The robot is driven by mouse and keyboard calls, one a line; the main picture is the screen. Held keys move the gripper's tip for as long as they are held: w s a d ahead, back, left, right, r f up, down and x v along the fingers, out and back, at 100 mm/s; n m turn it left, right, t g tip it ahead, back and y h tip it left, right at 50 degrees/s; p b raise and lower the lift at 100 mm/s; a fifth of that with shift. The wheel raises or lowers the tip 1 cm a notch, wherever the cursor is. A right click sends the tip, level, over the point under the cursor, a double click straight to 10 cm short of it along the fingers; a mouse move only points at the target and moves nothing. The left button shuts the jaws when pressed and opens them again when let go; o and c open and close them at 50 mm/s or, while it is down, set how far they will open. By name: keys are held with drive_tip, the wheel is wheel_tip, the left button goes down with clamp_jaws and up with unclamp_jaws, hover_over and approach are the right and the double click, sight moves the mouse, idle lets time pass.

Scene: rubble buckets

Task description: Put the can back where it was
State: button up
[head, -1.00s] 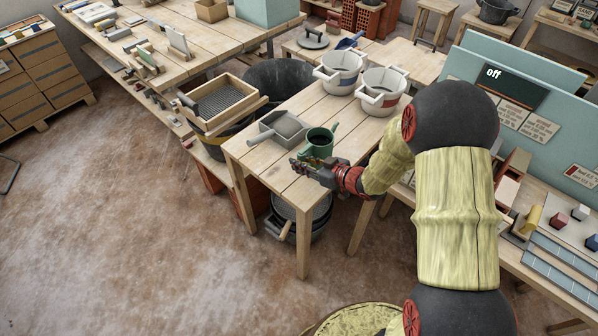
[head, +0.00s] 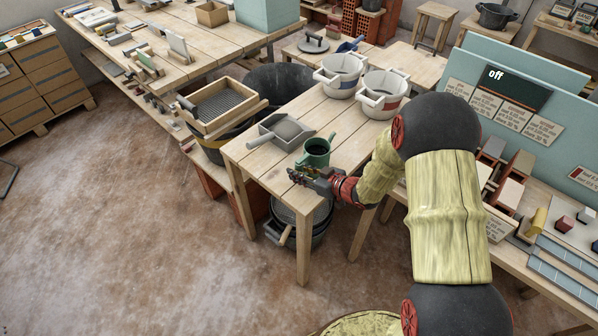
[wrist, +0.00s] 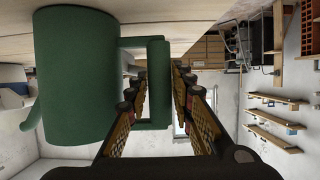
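The can is a green watering can (head: 317,157), upright at the front right part of the wooden table (head: 256,158). Its body fills the left of the wrist view (wrist: 80,80), with the handle to its right. My gripper (head: 294,175) is at the can's near side, low over the table's front edge. In the wrist view, its two fingers (wrist: 160,72) lie on either side of the handle bar, close against it. I cannot tell whether the can's base touches the tabletop.
A grey scoop-like tray (head: 286,128) lies just behind and left of the can. Two white buckets, one with a blue mark (head: 340,80) and one with a red mark (head: 382,96), stand at the table's back. A sieve (head: 221,105) sits on a tub to the left.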

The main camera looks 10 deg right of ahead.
drive_tip(key=o, duration=0.3)
drive_tip(key=shift+r, duration=0.2)
drive_tip(key=p+v, duration=0.4)
drive_tip(key=v, duration=0.8)
drive_tip(key=w+d+r+m+h, duration=0.1)
drive_tip(key=w+d+r+h, duration=0.35)
drive_tip(key=d+r, duration=0.2)
drive_tip(key=s+d+r+m+h, duration=0.25)
drive_tip(key=s+r+h, duration=0.3)
drive_tip(key=r, duration=0.65)
drive_tip(key=s+a+r+m+g, duration=0.1)
drive_tip(key=s+a+r, duration=0.1)
drive_tip(key=s, duration=0.6)
drive_tip(key=s+a+r+m+g+y, duration=0.1)
drive_tip(key=s+a+r+g, duration=0.1)
drive_tip(key=s+a, duration=0.3)
drive_tip(key=s+a+r+m+g+y, duration=0.1)
drive_tip(key=s+a+r+g, duration=0.1)
drive_tip(key=s, duration=0.9)
drive_tip(key=shift+s+a+m, duration=0.2)
drive_tip(key=shift+a+m, duration=0.15)
drive_tip(key=shift+a, duration=0.35)
